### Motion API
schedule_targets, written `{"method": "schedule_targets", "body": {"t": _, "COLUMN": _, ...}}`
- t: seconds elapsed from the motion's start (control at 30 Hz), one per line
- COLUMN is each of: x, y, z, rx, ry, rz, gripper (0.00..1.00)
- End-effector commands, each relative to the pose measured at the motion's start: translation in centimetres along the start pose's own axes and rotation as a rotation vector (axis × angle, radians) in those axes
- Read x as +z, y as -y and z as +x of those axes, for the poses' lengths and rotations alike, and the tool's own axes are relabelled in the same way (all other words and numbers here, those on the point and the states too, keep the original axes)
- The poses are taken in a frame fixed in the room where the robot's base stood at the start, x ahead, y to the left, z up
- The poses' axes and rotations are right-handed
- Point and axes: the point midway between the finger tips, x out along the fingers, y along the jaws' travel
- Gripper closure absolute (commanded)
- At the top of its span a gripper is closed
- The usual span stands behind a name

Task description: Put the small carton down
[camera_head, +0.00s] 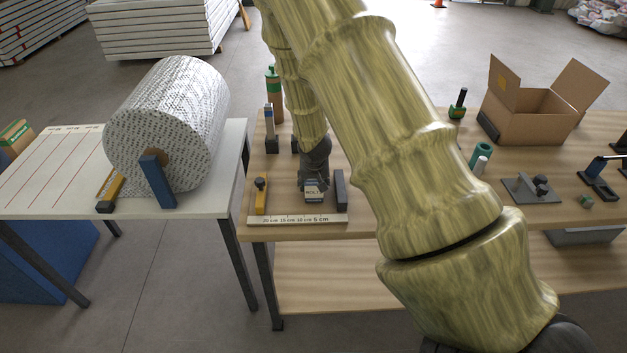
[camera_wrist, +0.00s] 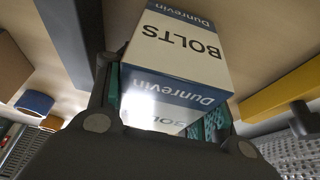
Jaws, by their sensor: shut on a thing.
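The small carton (camera_head: 314,191) is white and blue with the word BOLTS on it. It is just behind the measuring strip (camera_head: 300,219), near the front left edge of the wooden table. In the wrist view the carton (camera_wrist: 180,48) fills the middle, between the green-padded fingers. My gripper (camera_head: 314,181) points down and is shut on the carton; it also shows in the wrist view (camera_wrist: 163,112). I cannot tell whether the carton's bottom touches the table.
A yellow block with a knob (camera_head: 261,196) stands left of the carton, and a dark grey block (camera_head: 341,190) stands close on its right. An open cardboard box (camera_head: 530,122) and a grey clamp plate (camera_head: 530,190) are farther right. A big wrapped roll (camera_head: 165,125) lies on the left table.

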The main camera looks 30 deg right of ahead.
Motion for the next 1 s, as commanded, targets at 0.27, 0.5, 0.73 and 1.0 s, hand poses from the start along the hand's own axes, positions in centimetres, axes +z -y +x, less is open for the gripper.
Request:
{"method": "schedule_targets", "body": {"t": 0.27, "x": 0.12, "y": -0.01, "z": 0.35, "rx": 0.000, "ry": -0.001, "rz": 0.001, "gripper": 0.82}}
{"method": "schedule_targets", "body": {"t": 0.5, "x": 0.26, "y": -0.02, "z": 0.64, "rx": 0.000, "ry": 0.000, "rz": 0.000, "gripper": 0.82}}
{"method": "schedule_targets", "body": {"t": 0.73, "x": 0.26, "y": -0.04, "z": 0.59, "rx": 0.000, "ry": 0.000, "rz": 0.000, "gripper": 0.27}}
{"method": "schedule_targets", "body": {"t": 1.0, "x": 0.18, "y": -0.04, "z": 0.41, "rx": 0.000, "ry": 0.000, "rz": 0.001, "gripper": 0.27}}
